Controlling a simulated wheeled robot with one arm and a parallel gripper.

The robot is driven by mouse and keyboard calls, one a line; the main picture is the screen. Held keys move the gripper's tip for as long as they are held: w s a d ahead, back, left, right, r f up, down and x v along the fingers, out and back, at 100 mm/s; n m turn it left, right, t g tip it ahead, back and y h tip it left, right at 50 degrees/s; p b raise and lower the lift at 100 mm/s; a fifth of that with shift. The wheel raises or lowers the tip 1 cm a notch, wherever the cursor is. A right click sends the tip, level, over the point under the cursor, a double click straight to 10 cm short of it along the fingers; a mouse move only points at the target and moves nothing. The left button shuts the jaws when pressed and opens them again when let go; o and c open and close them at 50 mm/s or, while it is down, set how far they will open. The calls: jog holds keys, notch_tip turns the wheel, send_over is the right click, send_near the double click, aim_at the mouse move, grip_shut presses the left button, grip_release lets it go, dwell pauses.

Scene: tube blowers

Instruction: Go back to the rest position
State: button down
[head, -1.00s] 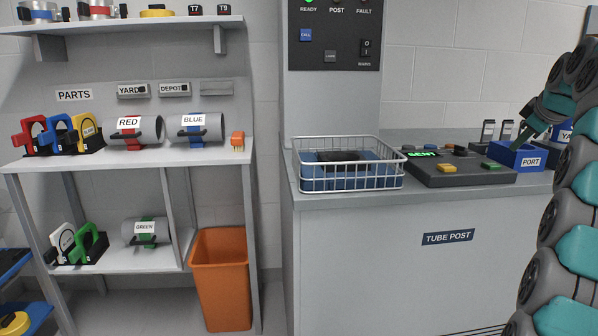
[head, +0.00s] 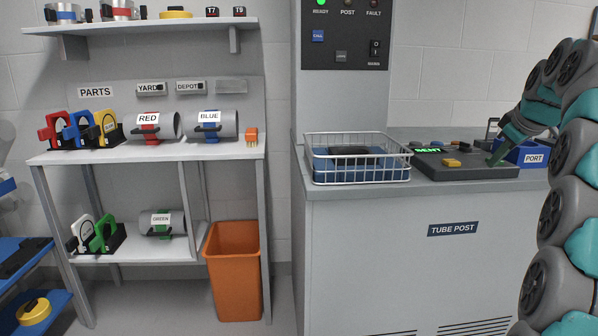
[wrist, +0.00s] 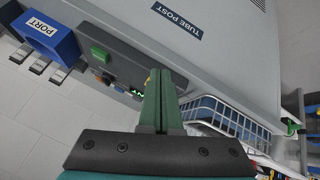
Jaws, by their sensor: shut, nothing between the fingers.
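My gripper (head: 491,161) is above the dark control console (head: 467,171) on the tube post counter, at the right of the head view. In the wrist view my gripper (wrist: 165,72) has its two green fingers together, with nothing between them. The console (wrist: 122,68) lies beyond the fingertips there; whether they touch it I cannot tell. Its display reads SENT in green, partly cut in view. My arm covers the right side of the head view.
A wire basket (head: 318,171) with a blue item inside stands left of the console. A blue PORT box (head: 534,157) is at the right. Shelves (head: 225,153) with labelled tubes and an orange bin (head: 233,285) stand at left. The floor between bin and counter is clear.

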jog(key=s+a+f+m+g+y, duration=0.1)
jog(key=s+a+f+g, duration=0.1)
jog(key=s+a+f, duration=0.4)
jog(key=s+a+f+m+g, duration=0.1)
jog(key=s+a+f, duration=0.25)
jog(key=a, duration=0.55)
jog(key=s+a+f+g+y, duration=0.1)
jog(key=s+a+f+g, duration=0.1)
jog(key=s+a+f, duration=0.35)
jog(key=s+a+f+m+g, duration=0.1)
jog(key=s+a+f, duration=0.2)
jog(key=s, duration=0.6)
jog(key=s+a+f+m+g, duration=0.1)
jog(key=s+a+f+g, duration=0.1)
jog(key=s+f, duration=0.5)
jog(key=s+a+f+m+g+h, duration=0.1)
jog(key=s+a+f, duration=0.3)
jog(key=s, duration=0.9)
jog(key=shift+a+f+g, duration=0.2)
jog(key=shift+f+g, duration=0.1)
jog(key=shift+f, duration=0.45)
